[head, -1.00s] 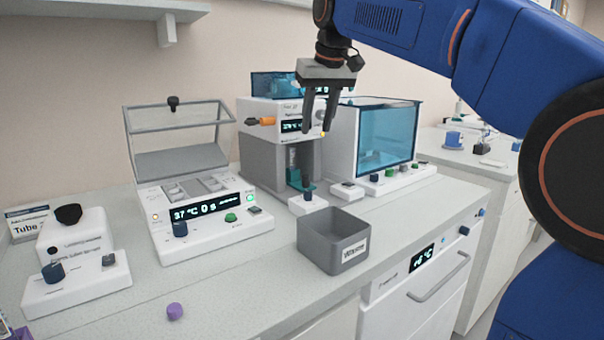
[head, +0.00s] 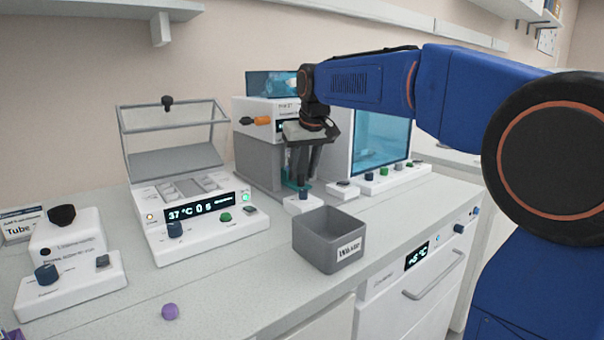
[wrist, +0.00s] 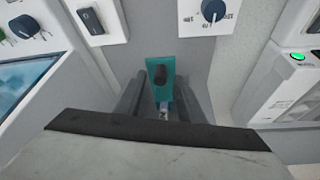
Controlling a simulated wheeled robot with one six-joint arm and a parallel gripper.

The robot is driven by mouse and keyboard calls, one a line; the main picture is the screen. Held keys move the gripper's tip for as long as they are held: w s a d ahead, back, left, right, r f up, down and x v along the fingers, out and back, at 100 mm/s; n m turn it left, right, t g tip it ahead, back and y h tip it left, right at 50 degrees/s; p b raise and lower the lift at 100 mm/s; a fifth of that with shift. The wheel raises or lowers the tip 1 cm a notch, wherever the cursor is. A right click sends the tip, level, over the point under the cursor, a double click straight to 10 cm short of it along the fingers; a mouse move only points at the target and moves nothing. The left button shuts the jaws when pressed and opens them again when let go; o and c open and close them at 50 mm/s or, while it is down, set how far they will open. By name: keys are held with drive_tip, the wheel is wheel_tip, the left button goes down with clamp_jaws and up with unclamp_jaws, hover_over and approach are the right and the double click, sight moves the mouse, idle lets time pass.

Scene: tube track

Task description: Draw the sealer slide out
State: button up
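The sealer (head: 258,160), a grey body with a white top, stands at the back middle of the bench. Its teal slide shows in the wrist view (wrist: 155,97) with an upright black knob (wrist: 160,73). In the head view only a bit of teal shows low in the sealer's front, mostly behind my fingers. My gripper (head: 303,180) points down in front of the sealer. In the wrist view my gripper (wrist: 165,85) is open, one finger on each side of the slide. I see gaps and no clear contact. A small pale thing (wrist: 163,107) lies on the slide's lower part.
A white control box with a blue dial (head: 303,200) sits right before the sealer. A grey waste bin (head: 330,240) stands nearer the front edge. A heater block with a raised lid (head: 205,210) is left, a blue-windowed cabinet (head: 380,140) right. A purple cap (head: 170,312) lies in front.

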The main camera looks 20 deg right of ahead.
drive_tip(key=shift+w+f, duration=0.2)
drive_tip(key=shift+f, duration=0.35)
clamp_jaws()
drive_tip(key=shift+s, duration=0.1)
drive_tip(key=shift+s+d, duration=0.75)
drive_tip(key=shift+s, duration=1.05)
drive_tip(key=shift+s+d, duration=0.75)
drive_tip(key=shift+s, duration=1)
drive_tip(key=shift+s+d, duration=0.75)
drive_tip(key=shift+s, duration=1.05)
